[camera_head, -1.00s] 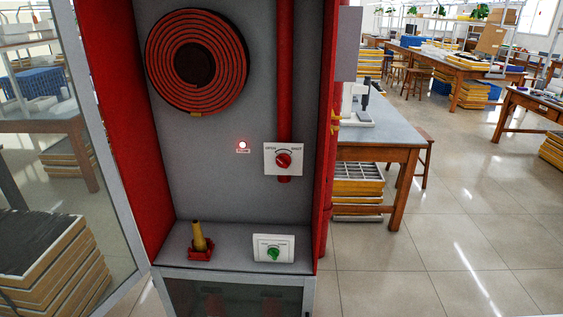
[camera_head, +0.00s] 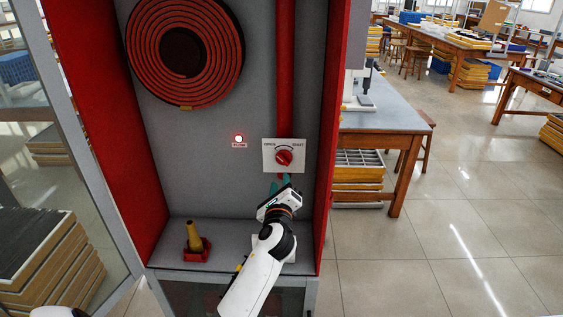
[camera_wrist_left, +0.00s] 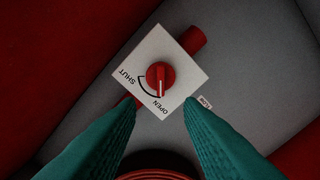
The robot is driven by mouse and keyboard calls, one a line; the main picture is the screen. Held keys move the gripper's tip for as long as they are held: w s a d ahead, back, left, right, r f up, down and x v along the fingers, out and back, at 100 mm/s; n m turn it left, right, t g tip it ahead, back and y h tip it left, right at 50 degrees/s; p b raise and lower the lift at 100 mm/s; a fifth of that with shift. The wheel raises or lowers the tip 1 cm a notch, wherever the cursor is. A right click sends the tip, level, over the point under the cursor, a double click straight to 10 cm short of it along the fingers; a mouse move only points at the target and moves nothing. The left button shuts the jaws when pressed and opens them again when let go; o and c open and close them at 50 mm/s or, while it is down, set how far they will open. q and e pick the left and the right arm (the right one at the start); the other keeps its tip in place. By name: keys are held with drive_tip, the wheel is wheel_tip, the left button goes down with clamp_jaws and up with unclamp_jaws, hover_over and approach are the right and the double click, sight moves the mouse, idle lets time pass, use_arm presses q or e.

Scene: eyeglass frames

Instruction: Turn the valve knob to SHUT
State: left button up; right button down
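The red valve knob (camera_head: 284,158) is on a white square plate (camera_head: 270,147) marked OPEN and SHUT, on the cabinet's back wall. In the left wrist view the knob (camera_wrist_left: 157,80) lies ahead of the fingers, and its white line points to the OPEN side. My left gripper (camera_head: 280,182) is just below the plate in the head view. Its teal fingers (camera_wrist_left: 160,104) are spread apart with nothing between them, and the knob appears beyond them, apart from both. My right gripper is not in view.
A red pipe (camera_head: 286,75) runs down to the plate. A yellow nozzle (camera_head: 194,232) stands on the shelf. My left arm mostly hides a white panel there. Red side walls (camera_head: 324,140) flank the space.

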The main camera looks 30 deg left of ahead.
sight(282, 161)
use_arm(q)
drive_tip(key=x, duration=1)
drive_tip(key=shift+w+a+f, duration=0.15)
drive_tip(key=shift+w, duration=0.2)
drive_tip(key=shift+c, duration=0.2)
clamp_jaws()
